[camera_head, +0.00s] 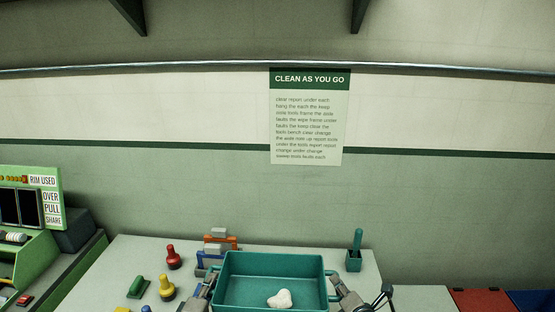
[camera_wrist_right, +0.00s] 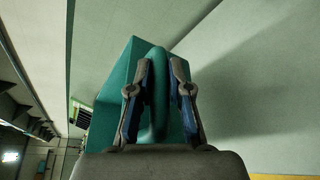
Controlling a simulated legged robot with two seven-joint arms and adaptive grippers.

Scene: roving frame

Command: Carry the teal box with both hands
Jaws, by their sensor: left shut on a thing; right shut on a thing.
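The teal box (camera_head: 270,263) is an open tray-like bin at the bottom middle of the head view, with a loop handle at each end. A white lumpy object (camera_head: 280,299) lies inside it. My left gripper (camera_head: 209,283) is at the box's left handle, shut on it. My right gripper (camera_head: 335,282) is shut on the right handle. In the right wrist view, the fingers of my right gripper (camera_wrist_right: 160,90) close on both sides of the teal handle, with the box wall (camera_wrist_right: 118,80) behind. I cannot tell whether the box touches the table.
A pale table (camera_head: 125,262) carries a red peg-like piece (camera_head: 174,258), a yellow one (camera_head: 167,288), a green piece (camera_head: 138,287), an orange-and-blue rack (camera_head: 218,243) and a teal holder (camera_head: 354,258). A green machine (camera_head: 30,215) stands left. Red (camera_head: 482,300) and blue (camera_head: 533,300) surfaces lie right.

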